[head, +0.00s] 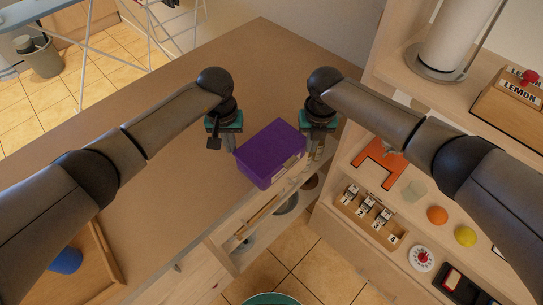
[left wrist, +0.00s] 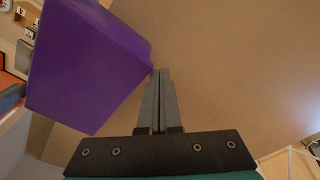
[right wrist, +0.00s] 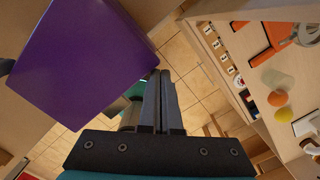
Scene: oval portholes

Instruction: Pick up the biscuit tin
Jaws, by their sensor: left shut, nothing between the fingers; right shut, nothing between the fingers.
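The biscuit tin (head: 268,150) is a purple box on the wooden counter, close to its front right edge, set at an angle. It also fills the upper left of the left wrist view (left wrist: 85,65) and of the right wrist view (right wrist: 80,58). My left gripper (head: 214,145) is shut and empty just left of the tin; its fingers (left wrist: 157,100) point down beside a corner of it. My right gripper (head: 315,150) is shut and empty on the tin's right side, its fingers (right wrist: 158,100) past the counter edge. Whether either touches the tin I cannot tell.
The counter (head: 150,180) is clear to the left and behind. A wooden tray (head: 100,260) with a blue cup (head: 66,260) lies front left. Shelves at right hold an orange ball (head: 437,215), a yellow ball (head: 465,236) and a timer (head: 422,258). Open shelving lies below the counter edge.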

